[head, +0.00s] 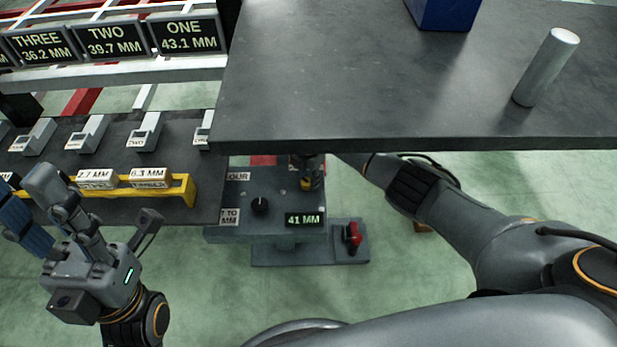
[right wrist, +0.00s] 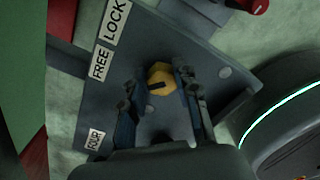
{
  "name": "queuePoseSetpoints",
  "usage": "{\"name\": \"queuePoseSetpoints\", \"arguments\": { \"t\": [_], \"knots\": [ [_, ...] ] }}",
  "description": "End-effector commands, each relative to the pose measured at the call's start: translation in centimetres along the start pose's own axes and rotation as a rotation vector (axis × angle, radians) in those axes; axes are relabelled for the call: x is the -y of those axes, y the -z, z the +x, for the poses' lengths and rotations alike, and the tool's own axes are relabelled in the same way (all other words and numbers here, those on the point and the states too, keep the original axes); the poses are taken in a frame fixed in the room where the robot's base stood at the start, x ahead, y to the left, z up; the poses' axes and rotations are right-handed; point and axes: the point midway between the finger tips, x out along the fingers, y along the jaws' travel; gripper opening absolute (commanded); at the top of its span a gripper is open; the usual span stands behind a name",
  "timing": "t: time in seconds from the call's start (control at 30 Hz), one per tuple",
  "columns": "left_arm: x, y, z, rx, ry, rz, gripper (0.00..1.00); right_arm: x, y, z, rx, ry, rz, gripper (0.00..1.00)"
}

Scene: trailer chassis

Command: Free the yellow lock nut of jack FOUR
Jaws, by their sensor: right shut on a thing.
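The yellow lock nut (right wrist: 161,79) of jack FOUR has a dark pointer mark and sits on the grey jack plate beside the FREE (right wrist: 100,64) and LOCK (right wrist: 117,20) labels. In the right wrist view the mark points roughly toward the FREE side. My right gripper (right wrist: 158,92) is shut on the nut, one finger on each side. In the head view the nut (head: 306,184) shows small under the dark deck, which partly hides the right gripper. My left gripper (head: 85,215) is at the lower left, fingers spread and empty, away from the jack.
The jack's block (head: 268,232) carries a black knob (head: 260,206) and a display (head: 305,219) reading 41 MM. A red-handled lever (head: 352,237) stands right of it. The dark deck (head: 380,75) overhangs the jack. A yellow rack (head: 183,188) with labelled blocks lies left.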

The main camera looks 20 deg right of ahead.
Motion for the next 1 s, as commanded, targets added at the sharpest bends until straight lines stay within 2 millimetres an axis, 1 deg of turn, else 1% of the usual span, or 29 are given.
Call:
{"name": "queuePoseSetpoints", "arguments": {
  "t": [0.03, 0.07, 0.1, 0.13, 0.43, 0.57, 0.67, 0.9, 1.0],
  "knots": [
    [0.0, 0.0, 0.0, -0.001, 0.0, 0.0, 0.4, 0.0, 0.1, 0.0, 0.0, 0.001, -0.002, 0.37],
    [0.0, 0.0, 0.0, -0.001, 0.0, 0.0, 0.4, 0.0, 0.1, 0.0, 0.0, 0.001, -0.002, 0.43],
    [0.0, 0.0, 0.0, -0.001, 0.0, 0.0, 0.4, 0.0, 0.1, 0.0, 0.0, 0.001, -0.002, 0.51],
    [0.0, 0.0, 0.0, -0.001, 0.0, 0.0, 0.4, 0.0, 0.1, 0.0, 0.0, 0.001, -0.002, 0.54],
    [0.1, 0.1, 0.2, -0.006, 0.004, 0.002, 0.4, 0.0, 0.0, -0.1, 0.0, 0.0, 0.0, 0.54],
    [0.1, 0.1, 0.1, -0.004, 0.003, 0.001, 0.4, -0.1, -0.1, -0.9, 0.0, -0.002, 0.0, 0.54],
    [0.0, 0.0, 0.1, -0.003, 0.002, 0.001, 0.4, -0.1, -0.1, -2.3, 0.0, -0.003, -0.001, 0.54],
    [0.0, 0.0, 0.0, -0.001, 0.001, 0.0, 0.4, -0.1, -0.1, -7.5, 0.001, -0.004, -0.001, 0.54],
    [0.0, 0.0, 0.0, 0.0, 0.001, 0.0, 0.4, 0.0, 0.0, -9.3, 0.002, -0.002, -0.002, 0.54]
  ]
}}
